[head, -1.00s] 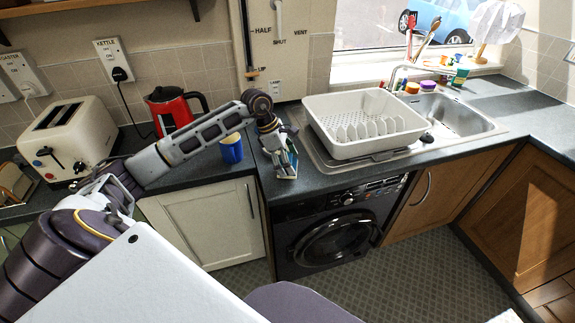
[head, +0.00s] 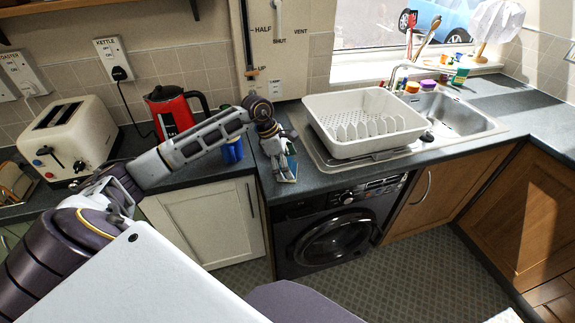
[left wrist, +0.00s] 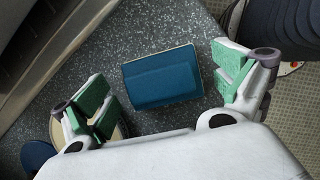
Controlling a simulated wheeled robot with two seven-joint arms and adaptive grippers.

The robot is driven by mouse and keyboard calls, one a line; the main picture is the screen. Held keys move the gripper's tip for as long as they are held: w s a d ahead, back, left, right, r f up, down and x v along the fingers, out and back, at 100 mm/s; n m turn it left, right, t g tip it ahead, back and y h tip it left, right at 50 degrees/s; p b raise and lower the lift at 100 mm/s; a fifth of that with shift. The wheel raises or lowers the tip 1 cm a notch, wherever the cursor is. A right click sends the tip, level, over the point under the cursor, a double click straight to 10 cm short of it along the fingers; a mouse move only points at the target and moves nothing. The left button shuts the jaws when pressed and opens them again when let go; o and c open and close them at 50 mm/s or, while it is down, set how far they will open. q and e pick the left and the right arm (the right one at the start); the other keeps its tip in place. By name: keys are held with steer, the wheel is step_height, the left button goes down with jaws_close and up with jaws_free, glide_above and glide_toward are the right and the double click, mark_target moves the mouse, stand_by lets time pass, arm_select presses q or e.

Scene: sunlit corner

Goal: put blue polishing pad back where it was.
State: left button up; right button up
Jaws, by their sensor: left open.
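The blue polishing pad (left wrist: 160,77) is a rounded rectangular block with a pale edge. It lies flat on the dark speckled worktop in the left wrist view. My left gripper (left wrist: 166,92) is open over it, with a green-padded finger on either side and a gap between the pad and each finger. In the head view my left gripper (head: 284,168) points down at the worktop near its front edge, left of the dish rack. There it mostly hides the pad. My right gripper is not in view.
A blue cup (head: 232,150) stands left of my left gripper, with a red kettle (head: 172,112) and a toaster (head: 70,140) farther left. A white dish rack (head: 365,125) and sink (head: 455,115) are to the right. The worktop's front edge is close.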

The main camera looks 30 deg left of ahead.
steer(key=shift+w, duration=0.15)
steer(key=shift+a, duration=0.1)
arm_select(q)
steer(key=shift+r, duration=0.1)
steer(key=shift+a+r, duration=0.3)
steer(key=shift+r, duration=0.35)
steer(key=v, duration=0.4)
steer(key=shift+s+a+r, duration=0.1)
steer(key=shift+s+r, duration=0.05)
steer(key=shift+r, duration=0.15)
steer(key=v, duration=0.6)
steer(key=shift+b, duration=0.35)
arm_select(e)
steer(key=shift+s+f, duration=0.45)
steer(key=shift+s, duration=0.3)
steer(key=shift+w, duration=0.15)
